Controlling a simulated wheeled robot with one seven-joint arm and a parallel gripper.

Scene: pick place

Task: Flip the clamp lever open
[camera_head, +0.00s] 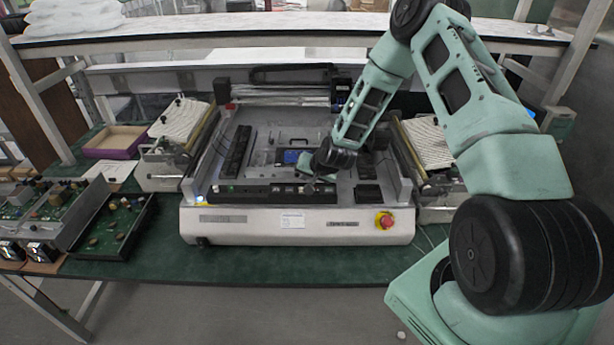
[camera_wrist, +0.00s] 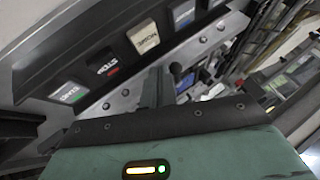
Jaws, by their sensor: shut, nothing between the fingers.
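The machine (camera_head: 250,222) is a white benchtop unit with an open bed on the green table. Its black front control bar (camera_head: 255,193) also shows in the wrist view (camera_wrist: 95,45), tilted, with labelled buttons on it. A small black round knob (camera_wrist: 176,70) stands beyond my gripper in the wrist view; it looks like the end of a lever, but I cannot tell whether it is the clamp lever or how far it is turned. My gripper (camera_wrist: 158,88) is shut and empty, close to the bar and just left of the knob. In the head view my wrist hides the fingertips and the spot below.
A blue board (camera_head: 291,156) lies in the bed left of my wrist. A red stop button (camera_head: 384,221) sits on the machine's front right. Feeders (camera_head: 165,165) flank both sides. A black tray (camera_head: 118,228) of boards stands at left. A shelf (camera_head: 250,27) spans above the back.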

